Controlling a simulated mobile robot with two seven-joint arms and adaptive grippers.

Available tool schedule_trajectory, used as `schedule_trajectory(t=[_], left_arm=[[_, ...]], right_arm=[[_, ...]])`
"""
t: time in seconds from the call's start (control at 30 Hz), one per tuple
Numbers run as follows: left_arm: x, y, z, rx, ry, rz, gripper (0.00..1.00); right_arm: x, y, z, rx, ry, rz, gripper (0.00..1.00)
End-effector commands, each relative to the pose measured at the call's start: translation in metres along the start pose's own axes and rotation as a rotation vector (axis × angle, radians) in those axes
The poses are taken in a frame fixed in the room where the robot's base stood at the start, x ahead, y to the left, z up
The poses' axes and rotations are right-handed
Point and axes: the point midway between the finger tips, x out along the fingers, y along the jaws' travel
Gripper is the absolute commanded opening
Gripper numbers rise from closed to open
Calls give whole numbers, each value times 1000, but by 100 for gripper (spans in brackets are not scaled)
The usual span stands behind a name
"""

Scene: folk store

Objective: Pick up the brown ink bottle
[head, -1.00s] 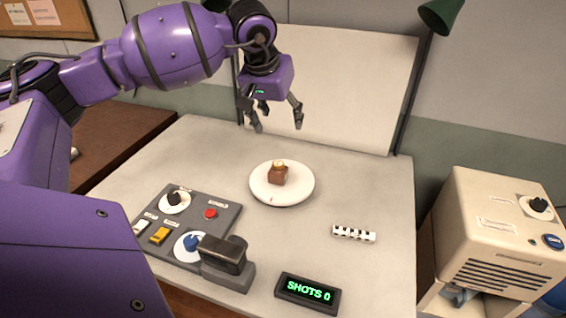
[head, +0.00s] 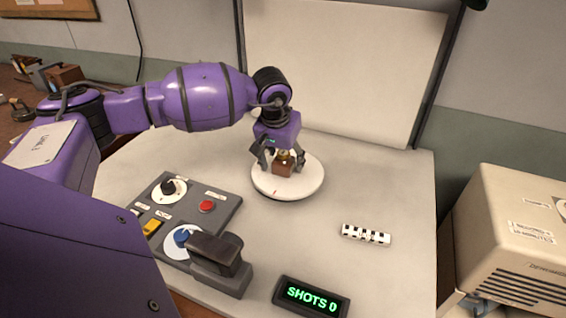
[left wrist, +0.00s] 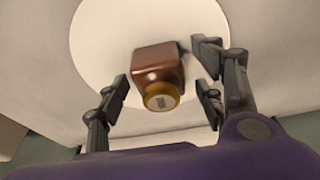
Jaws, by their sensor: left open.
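The brown ink bottle (head: 283,167) has a squarish brown body and a yellowish cap. It stands on a round white plate (head: 303,186) on the grey table. My left gripper (head: 281,167) is open and has come down over the plate, with its fingers around the bottle. In the left wrist view the bottle (left wrist: 158,70) lies between the spread fingers of the left gripper (left wrist: 165,92), with a gap on each side. The plate (left wrist: 95,50) shows behind it. My right gripper is not in view.
A control panel (head: 222,209) with knobs and a red button lies left of the plate. A "SHOTS 0" display (head: 311,296) stands at the front. A black-and-white striped bar (head: 366,235) lies to the right. A white backdrop (head: 345,70) rises behind; a beige machine (head: 510,240) stands at right.

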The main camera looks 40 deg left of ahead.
Motion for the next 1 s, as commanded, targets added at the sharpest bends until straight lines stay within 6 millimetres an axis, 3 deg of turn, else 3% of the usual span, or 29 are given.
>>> schedule_trajectory(t=[0.23, 0.63, 1.0], left_arm=[[3, 0, 0, 0, 0, 0, 61], [3, 0, 0, 0, 0, 0, 10], [-3, 0, -3, 0, 3, 0, 10]], right_arm=[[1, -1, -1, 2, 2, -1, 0], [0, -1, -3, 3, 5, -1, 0], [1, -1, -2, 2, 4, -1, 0]])
